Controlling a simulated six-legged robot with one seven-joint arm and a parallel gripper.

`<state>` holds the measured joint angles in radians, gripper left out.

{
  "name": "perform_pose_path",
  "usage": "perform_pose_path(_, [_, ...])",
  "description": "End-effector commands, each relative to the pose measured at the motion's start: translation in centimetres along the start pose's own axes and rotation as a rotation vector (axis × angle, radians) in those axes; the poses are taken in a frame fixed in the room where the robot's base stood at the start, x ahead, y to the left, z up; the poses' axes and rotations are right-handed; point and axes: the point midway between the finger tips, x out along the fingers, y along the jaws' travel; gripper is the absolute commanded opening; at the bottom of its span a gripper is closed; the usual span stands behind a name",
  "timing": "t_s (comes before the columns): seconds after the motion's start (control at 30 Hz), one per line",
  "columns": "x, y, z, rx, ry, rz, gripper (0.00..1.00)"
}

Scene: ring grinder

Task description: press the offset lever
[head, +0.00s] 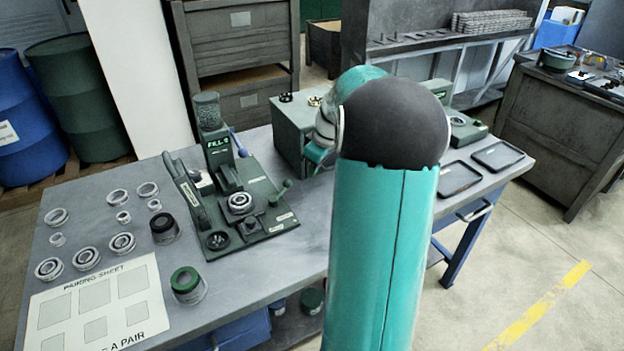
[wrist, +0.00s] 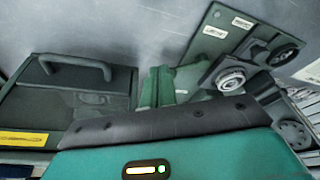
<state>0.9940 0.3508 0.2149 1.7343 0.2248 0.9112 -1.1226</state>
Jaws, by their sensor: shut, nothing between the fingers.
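The green machine (head: 225,205) stands on the bench, left of my arm, with a small ring in its middle. It carries a lever with a blue knob (head: 240,148), a lever with a green knob (head: 282,188) and a long grey-green arm (head: 190,195) on its left. I cannot read which one is the offset lever. The wrist view shows the machine's plate (wrist: 232,48) and the ring (wrist: 231,79) at upper right. My arm covers much of the head view. My gripper's fingers cannot be made out in either view, and no contact with a lever shows.
Several loose rings (head: 86,258), jars (head: 187,284) and a pairing sheet (head: 98,305) lie on the left of the bench. A green box (head: 290,135) stands behind my arm. Two dark trays (head: 497,155) lie at right. The front of the bench (head: 255,280) has clear room.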

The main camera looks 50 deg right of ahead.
Motion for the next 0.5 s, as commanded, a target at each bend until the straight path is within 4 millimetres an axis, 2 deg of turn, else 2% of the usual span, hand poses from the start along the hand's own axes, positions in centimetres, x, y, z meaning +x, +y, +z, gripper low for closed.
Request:
perform_pose_path(0.1, [-2.3, 0.1, -0.1, 0.001, 0.001, 0.002, 0.0])
perform_pose_path(0.2, [-3.7, 0.1, -0.1, 0.001, 0.0, 0.001, 0.0])
perform_pose_path(0.3, [-4.5, 0.1, 0.0, 0.001, 0.0, 0.0, 0.0])
perform_pose_path(0.5, [-4.8, 0.2, 0.1, 0.001, -0.001, -0.002, 0.0])
